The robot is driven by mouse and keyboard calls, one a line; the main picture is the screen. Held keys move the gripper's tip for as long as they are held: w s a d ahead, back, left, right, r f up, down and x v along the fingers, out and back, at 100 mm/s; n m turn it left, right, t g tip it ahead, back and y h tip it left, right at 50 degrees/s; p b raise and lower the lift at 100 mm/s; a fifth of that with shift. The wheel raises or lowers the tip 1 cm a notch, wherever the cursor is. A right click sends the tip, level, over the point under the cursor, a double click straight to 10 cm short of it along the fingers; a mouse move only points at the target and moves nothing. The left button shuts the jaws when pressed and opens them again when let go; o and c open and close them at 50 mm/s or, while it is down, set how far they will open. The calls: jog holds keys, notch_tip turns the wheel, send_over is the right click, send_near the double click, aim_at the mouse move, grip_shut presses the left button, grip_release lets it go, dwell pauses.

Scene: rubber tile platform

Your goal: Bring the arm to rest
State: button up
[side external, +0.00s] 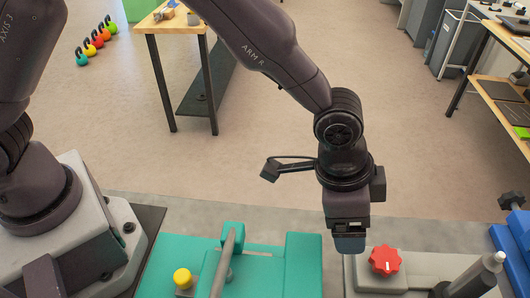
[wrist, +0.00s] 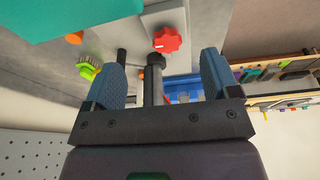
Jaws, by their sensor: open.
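My gripper (side external: 349,243) points down in the side external view, above the gap between a teal block fixture and a grey plate. In the wrist view its two blue-grey fingers (wrist: 164,82) stand wide apart with nothing between them. The fingers are seen edge-on in the side external view, so their spread does not show there. My arm reaches from the upper left down to the gripper.
The teal fixture (side external: 304,262) has a grey lever (side external: 229,258) and a yellow knob (side external: 182,278). A red knob (side external: 385,261) sits on the grey plate (side external: 430,264), close right of my gripper. A blue fixture (side external: 509,262) stands at the right edge. Open floor lies behind.

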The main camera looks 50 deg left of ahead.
jog(key=s+a+r+n+t, duration=0.1)
jog(key=s+a+r+n, duration=0.2)
jog(key=a, duration=0.7)
jog(key=s+a+r+n+t+y, duration=0.1)
jog(key=s+a+r+n, duration=0.2)
jog(key=s+a+r, duration=0.4)
jog(key=s+a+r+n+t+y, duration=0.1)
jog(key=s+a+r+n, duration=0.2)
jog(key=a, duration=1.1)
jog(key=s+r, duration=0.3)
jog(key=r, duration=0.3)
jog(key=shift+r+n+t, duration=0.2)
jog(key=shift+n+t, duration=0.1)
jog(key=shift+t, duration=0.1)
